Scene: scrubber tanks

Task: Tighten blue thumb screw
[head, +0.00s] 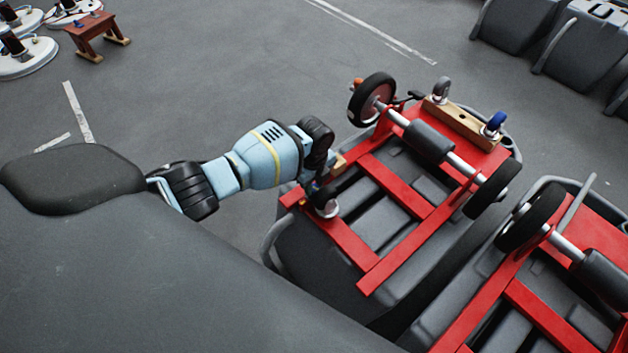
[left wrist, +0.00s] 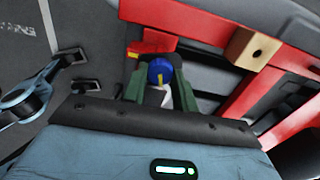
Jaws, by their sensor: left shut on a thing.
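The blue thumb screw (left wrist: 160,70) shows in the left wrist view as a round blue knob with a yellow mark, above a pale stem, at the corner of a red frame. My left gripper (left wrist: 158,72) is shut on it, with a green finger on each side. In the head view my left gripper (head: 318,187) reaches the near left end of the red frame (head: 352,245) on a grey tank, and its arm and hand largely hide the screw there. A second blue knob (head: 495,122) stands on a wooden block at the frame's far end. My right gripper is not in view.
A grey knob (head: 327,208) is close beside my left gripper. A wooden block (head: 465,122), black wheels (head: 372,99) and a roller (head: 430,142) sit on the frame. Another red-framed tank (head: 530,310) stands close at right. Open floor lies behind.

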